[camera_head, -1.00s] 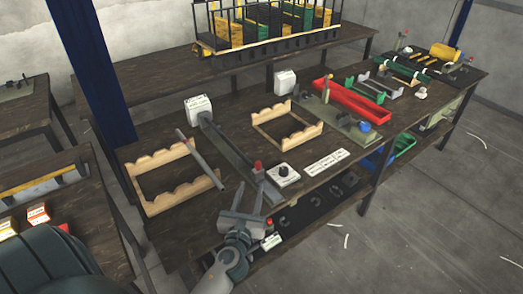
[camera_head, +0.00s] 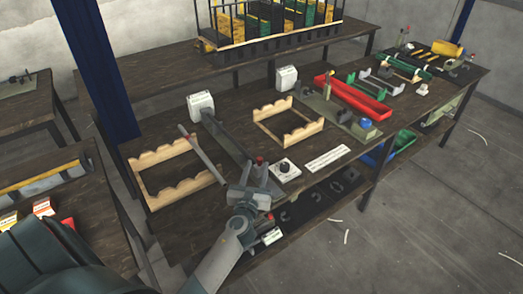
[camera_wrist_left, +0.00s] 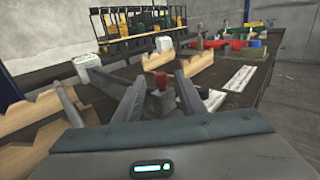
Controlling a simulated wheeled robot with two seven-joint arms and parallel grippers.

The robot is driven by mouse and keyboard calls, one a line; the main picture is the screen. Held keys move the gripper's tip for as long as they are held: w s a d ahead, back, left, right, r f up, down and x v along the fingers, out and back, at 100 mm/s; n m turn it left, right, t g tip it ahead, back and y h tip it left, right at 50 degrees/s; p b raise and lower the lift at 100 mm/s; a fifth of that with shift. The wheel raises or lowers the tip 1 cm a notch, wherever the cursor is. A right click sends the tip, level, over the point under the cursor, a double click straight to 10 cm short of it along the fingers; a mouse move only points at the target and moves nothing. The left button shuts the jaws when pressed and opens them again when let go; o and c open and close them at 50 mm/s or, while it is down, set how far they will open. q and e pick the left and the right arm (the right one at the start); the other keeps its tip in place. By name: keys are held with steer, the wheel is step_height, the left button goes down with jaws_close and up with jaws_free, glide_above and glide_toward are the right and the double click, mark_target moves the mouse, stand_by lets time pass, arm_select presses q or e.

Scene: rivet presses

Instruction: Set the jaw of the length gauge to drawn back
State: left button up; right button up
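The length gauge is a long grey rail (camera_head: 228,143) on the table, with a white box (camera_head: 201,105) at its far end. At its near end a red-topped piece (camera_head: 260,160), which looks like the jaw's knob, stands up; the wrist view shows the red knob (camera_wrist_left: 158,80) too. My left gripper (camera_head: 250,174) is at this near end. Its two fingers (camera_wrist_left: 160,97) are spread, with the red knob showing between and beyond them. I cannot tell whether they touch it. The jaw's lower part is hidden by the gripper. My right gripper is not in view.
A wooden rack (camera_head: 160,153) with a grey rod (camera_head: 206,160) leaning over it is left of the rail. Right of it are a dial block (camera_head: 285,170), a white label strip (camera_head: 328,158), a second wooden rack (camera_head: 270,138) and a red tray (camera_head: 352,98).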

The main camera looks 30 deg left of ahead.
arm_select(q)
steer(key=x, duration=0.9)
steer(key=shift+w, duration=0.1)
steer(key=shift+c, duration=0.3)
jaws_close()
